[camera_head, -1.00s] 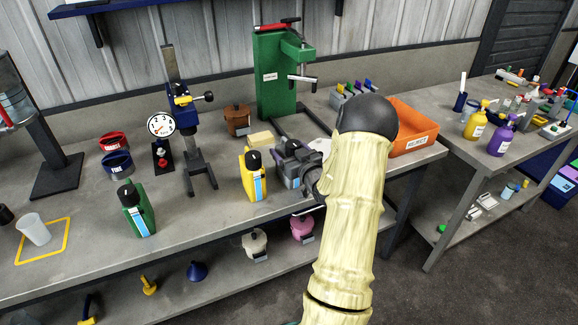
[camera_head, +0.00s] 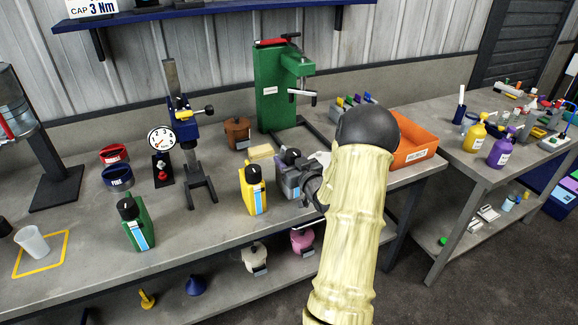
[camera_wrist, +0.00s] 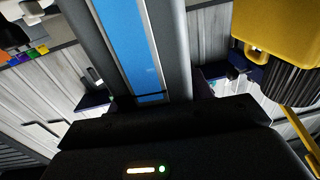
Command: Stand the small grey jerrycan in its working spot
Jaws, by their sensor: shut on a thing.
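My gripper (camera_head: 306,186) is shut on the small grey jerrycan (camera_head: 286,184), which has a dark cap and stands roughly upright at the bench's front. My arm hides its right side, and I cannot tell whether its base touches the bench. In the wrist view, the grey jerrycan (camera_wrist: 174,45) with its blue label runs up from the gripper (camera_wrist: 150,105). A yellow jerrycan (camera_head: 252,196) stands just left of it; it also shows in the wrist view (camera_wrist: 272,28). A green jerrycan (camera_head: 136,229) stands farther left.
An orange bin (camera_head: 412,150) is at the right. A white cup (camera_head: 32,242) stands in a yellow outline (camera_head: 64,250). Bench between the green and yellow jerrycans is clear.

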